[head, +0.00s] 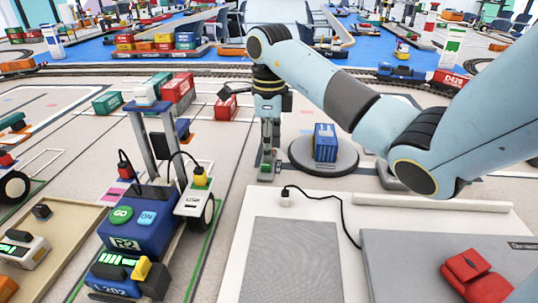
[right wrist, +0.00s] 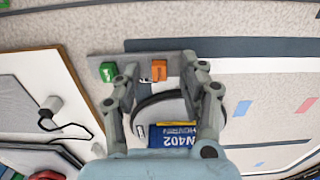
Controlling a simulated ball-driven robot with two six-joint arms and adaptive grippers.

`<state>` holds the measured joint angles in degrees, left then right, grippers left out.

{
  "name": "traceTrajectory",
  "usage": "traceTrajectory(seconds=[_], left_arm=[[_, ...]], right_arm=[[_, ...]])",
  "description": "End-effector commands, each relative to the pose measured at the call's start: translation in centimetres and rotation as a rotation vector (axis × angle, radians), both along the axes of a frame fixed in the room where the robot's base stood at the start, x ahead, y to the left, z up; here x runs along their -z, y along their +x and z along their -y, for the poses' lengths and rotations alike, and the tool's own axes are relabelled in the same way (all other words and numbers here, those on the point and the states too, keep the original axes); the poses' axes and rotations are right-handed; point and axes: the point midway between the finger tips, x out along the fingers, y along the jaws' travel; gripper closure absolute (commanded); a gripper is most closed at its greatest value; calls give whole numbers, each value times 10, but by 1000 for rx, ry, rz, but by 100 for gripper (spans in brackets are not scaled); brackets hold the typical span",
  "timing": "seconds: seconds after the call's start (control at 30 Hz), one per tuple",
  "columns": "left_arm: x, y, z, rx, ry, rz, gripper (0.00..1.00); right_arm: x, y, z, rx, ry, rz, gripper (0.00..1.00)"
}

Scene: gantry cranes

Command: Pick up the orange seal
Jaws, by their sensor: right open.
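The orange seal (right wrist: 159,70) is a small orange block on a grey strip (right wrist: 135,62) in the right wrist view. A small silvery piece shows at its left side, and a green block (right wrist: 108,71) sits further left on the strip. My right gripper (right wrist: 160,76) is open, with one finger on each side of the orange seal in the picture. I cannot tell how far above it the fingertips are. In the head view my right gripper (head: 268,170) points down, left of the blue container (head: 325,142). I do not see the orange seal there. My left gripper is not in view.
The blue container stands on a dark round turntable (head: 309,164) close to the right gripper. A blue machine with a tall grey frame (head: 139,226) stands to the left. A white board (head: 240,226) with a grey mat and black cable lies in front.

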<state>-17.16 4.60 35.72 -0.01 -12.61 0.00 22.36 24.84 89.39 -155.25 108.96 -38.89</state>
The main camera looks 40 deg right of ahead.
Motion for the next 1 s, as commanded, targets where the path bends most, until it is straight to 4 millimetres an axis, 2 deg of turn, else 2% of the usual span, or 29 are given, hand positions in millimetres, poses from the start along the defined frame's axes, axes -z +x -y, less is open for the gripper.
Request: traceTrajectory(seconds=[0.27, 0.57, 0.87, 1.0], left_arm=[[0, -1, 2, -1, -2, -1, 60], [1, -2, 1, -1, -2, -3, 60], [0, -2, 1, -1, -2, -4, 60], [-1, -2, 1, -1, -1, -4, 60]], right_arm=[[3, 0, 0, 0, 1, 1, 59], [3, 0, 0, 0, 0, 0, 97], [2, 0, 0, 0, 0, 1, 97], [-6, 1, 0, -1, -1, 3, 97]])
